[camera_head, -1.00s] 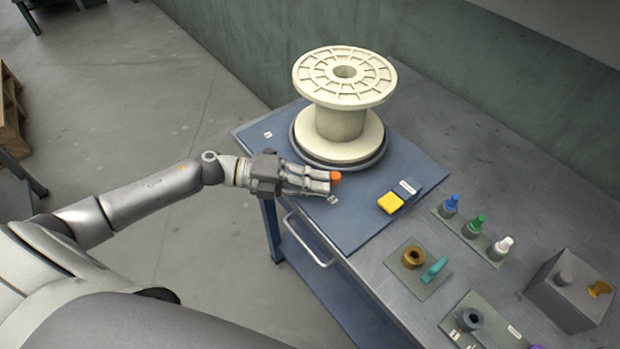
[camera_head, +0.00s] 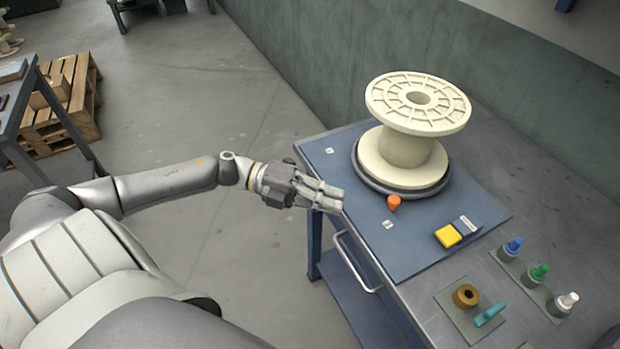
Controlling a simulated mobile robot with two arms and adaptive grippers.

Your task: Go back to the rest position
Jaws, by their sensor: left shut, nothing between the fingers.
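My left gripper (camera_head: 332,197) is shut and empty. It is held out at the left edge of the workbench, with its fingertips pointing right, and my left arm reaches in from the left. A small orange piece (camera_head: 394,203) sits on the blue mat (camera_head: 350,215), a short gap to the right of the fingertips. A large cream spool (camera_head: 408,146) stands upright on a dark round base (camera_head: 372,183) on the mat. My right gripper is not in view.
A yellow block with a grey part (camera_head: 448,236) lies on the mat. Blue, green and white-topped pegs (camera_head: 539,271), a brown ring (camera_head: 466,295) and a teal piece (camera_head: 489,313) are on the bench at right. Pallets (camera_head: 60,110) stand at far left.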

